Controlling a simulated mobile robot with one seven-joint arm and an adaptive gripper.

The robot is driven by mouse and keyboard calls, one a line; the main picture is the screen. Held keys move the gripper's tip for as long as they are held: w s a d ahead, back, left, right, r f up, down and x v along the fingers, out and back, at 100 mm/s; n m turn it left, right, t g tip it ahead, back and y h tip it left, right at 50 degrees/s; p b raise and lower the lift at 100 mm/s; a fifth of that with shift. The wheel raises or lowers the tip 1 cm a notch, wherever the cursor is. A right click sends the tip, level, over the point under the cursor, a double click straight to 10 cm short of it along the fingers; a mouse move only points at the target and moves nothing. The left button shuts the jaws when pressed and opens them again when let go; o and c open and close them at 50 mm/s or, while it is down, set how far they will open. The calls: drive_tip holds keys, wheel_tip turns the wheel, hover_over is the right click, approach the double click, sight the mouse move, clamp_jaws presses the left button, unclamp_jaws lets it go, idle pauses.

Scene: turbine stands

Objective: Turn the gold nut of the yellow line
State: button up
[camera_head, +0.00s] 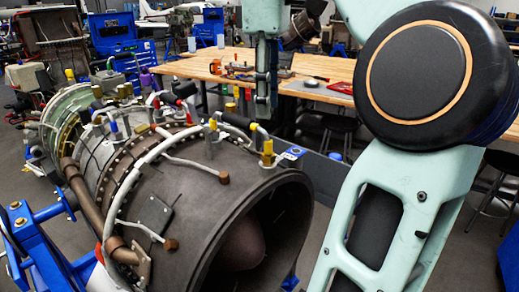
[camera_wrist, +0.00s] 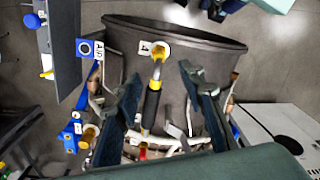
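A gold nut (camera_head: 267,158) sits on a fitting near the front rim of the dark turbine casing (camera_head: 225,200). A line with a yellow end (camera_head: 254,127) and a black sleeve runs into the fitting from the left. In the wrist view the gold nut (camera_wrist: 161,49) is at upper middle beside a white tag, with the black-sleeved line (camera_wrist: 151,105) below it. My gripper (camera_head: 264,112) points down above the nut in the head view. In the wrist view my gripper (camera_wrist: 161,76) is open, its fingers on either side of the line, apart from it and holding nothing.
Other lines with black sleeves and coloured ends (camera_head: 180,92) stand close along the casing. A blue tagged fitting (camera_head: 293,153) is right of the nut. A blue stand (camera_head: 40,240) holds the turbine. A wooden workbench (camera_head: 225,62) with tools is behind.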

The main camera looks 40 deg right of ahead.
sight(268, 146)
drive_tip(key=shift+s+f, duration=0.15)
drive_tip(key=shift+f, duration=0.25)
wheel_tip(268, 146, down, 10)
drive_tip(key=shift+r+b, duration=0.1)
drive_tip(key=shift+b, duration=0.9)
drive_tip(key=shift+c, duration=0.4)
clamp_jaws()
